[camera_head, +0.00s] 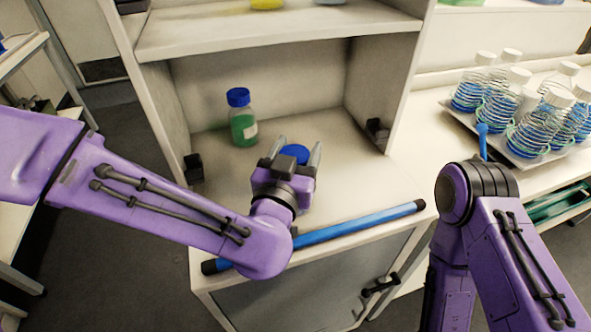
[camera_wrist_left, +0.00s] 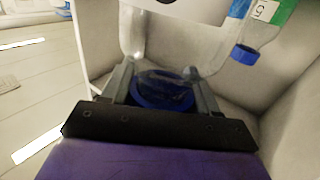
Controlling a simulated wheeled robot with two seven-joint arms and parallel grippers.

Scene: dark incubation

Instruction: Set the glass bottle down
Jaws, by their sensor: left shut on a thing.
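My left gripper (camera_head: 298,158) is shut on a glass bottle inside the lower cabinet compartment, near its front. In the head view the bottle's blue cap (camera_head: 295,152) shows between the fingers, and the gripper hides most of its body. In the left wrist view the gripper (camera_wrist_left: 163,92) has a finger on each side of the blue cap (camera_wrist_left: 160,88). Clear glass (camera_wrist_left: 134,42) shows beyond it. I cannot tell whether the bottle's base touches the compartment floor (camera_head: 350,175). My right gripper is out of view; only my right arm shows.
Another bottle (camera_head: 243,128) with green liquid and a blue cap stands further back left in the compartment. A blue bar (camera_head: 360,222) lies along the front edge. A tray (camera_head: 462,118) of several white-capped bottles stands on the right bench. The compartment's right side has free floor.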

